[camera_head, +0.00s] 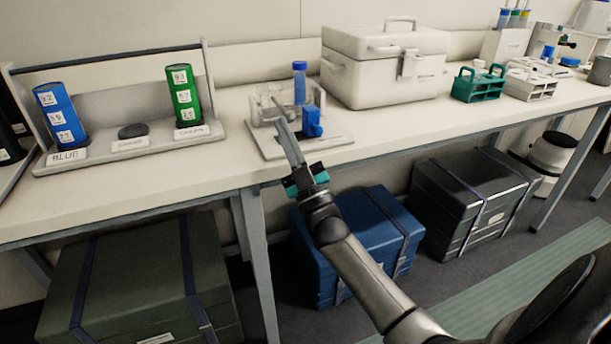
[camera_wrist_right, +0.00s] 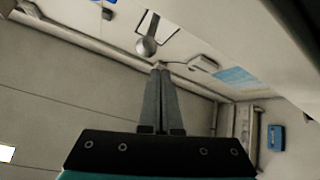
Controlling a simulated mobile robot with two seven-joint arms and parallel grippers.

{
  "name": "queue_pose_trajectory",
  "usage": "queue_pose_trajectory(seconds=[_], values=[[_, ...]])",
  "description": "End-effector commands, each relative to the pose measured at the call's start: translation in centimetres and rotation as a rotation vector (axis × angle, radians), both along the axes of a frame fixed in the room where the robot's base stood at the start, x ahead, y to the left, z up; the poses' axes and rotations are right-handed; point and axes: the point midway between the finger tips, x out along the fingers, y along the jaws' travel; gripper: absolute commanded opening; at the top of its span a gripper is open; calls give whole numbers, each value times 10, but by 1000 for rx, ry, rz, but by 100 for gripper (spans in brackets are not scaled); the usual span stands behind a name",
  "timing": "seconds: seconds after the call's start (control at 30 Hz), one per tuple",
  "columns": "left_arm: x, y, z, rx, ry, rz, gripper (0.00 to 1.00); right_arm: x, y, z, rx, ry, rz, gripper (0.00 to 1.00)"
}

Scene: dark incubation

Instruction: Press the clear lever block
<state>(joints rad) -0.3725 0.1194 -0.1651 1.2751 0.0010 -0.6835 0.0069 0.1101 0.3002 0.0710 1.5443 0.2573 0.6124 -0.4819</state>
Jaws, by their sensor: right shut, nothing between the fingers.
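A clear block assembly (camera_head: 262,107) stands on a pale base plate (camera_head: 335,141) on the bench, in the head view. A blue-capped tube (camera_head: 300,83) rises upright at it, and a blue piece (camera_head: 312,122) sits at its front right. I cannot tell which part is the lever. My right gripper (camera_head: 282,108) reaches up from the front edge, in front of the clear block and left of the blue piece. Its fingers hide part of the block. Whether they touch it is unclear. In the right wrist view the fingers (camera_wrist_right: 160,70) are together and empty.
At left, a rack (camera_head: 105,160) holds a blue and a green cylinder. A white lidded box (camera_head: 375,75) stands behind right, with a teal rack (camera_head: 478,86) beyond. Cases stand under the bench, including a blue one (camera_head: 375,235). Bare bench lies left of the plate.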

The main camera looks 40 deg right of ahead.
Motion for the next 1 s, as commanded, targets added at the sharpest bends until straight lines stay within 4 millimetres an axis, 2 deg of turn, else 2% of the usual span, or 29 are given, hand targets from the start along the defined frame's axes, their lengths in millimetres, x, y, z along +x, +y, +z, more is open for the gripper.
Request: queue_pose_trajectory(seconds=[0.3, 0.5, 0.67, 1.0], values=[[-11, 9, -10, 9, 1, -1, 72, -51, 3, -41, 1, 4, 0, 0], [-13, 11, -13, 11, 0, -2, 72, -72, 4, -57, 0, 1, 0, 0], [-14, 12, -13, 11, 0, -2, 72, -78, 5, -61, 0, 0, 0, 0], [-14, 12, -13, 11, -1, -2, 72, -79, 5, -61, 0, -1, 0, 0]])
